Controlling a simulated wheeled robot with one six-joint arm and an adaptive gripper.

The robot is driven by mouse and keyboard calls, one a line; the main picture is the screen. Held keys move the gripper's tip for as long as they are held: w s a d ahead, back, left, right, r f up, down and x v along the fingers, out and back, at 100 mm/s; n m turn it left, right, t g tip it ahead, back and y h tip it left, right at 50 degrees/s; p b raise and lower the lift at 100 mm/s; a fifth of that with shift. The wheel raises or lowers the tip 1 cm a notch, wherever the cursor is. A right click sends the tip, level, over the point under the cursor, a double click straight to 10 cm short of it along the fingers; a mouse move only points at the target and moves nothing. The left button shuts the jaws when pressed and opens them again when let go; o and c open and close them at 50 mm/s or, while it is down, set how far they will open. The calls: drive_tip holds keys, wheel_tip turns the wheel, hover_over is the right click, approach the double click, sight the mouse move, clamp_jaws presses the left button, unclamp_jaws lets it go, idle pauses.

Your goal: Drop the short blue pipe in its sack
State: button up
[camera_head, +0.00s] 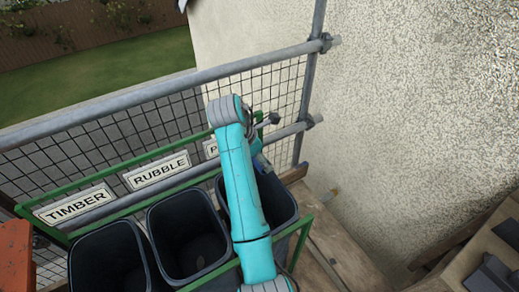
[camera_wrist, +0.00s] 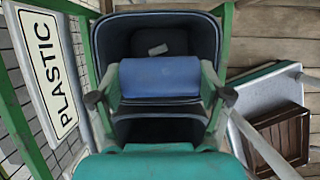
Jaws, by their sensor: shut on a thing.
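The short blue pipe (camera_wrist: 160,77) lies crosswise between the fingers of my gripper (camera_wrist: 160,97) in the wrist view. My gripper is shut on it. The pipe is in front of a dark, open-topped sack (camera_wrist: 103,50) beside the PLASTIC sign (camera_wrist: 45,72), seen from above. A small pale piece lies inside that sack. In the head view the same sack (camera_head: 285,208) is the rightmost of three, partly covered by my arm. The gripper and pipe are mostly hidden behind my arm there.
The sacks under the TIMBER sign (camera_head: 75,204) and RUBBLE sign (camera_head: 158,171) stand to the left in a green frame (camera_head: 305,238). Mesh railing (camera_head: 150,125) runs behind, and a rough wall (camera_head: 420,90) rises at right. A brown wooden crate (camera_wrist: 285,135) shows in the wrist view.

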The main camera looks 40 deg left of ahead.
drive_tip(key=shift+f, duration=0.25)
drive_tip(key=o, duration=0.9)
drive_tip(key=shift+o, duration=0.2)
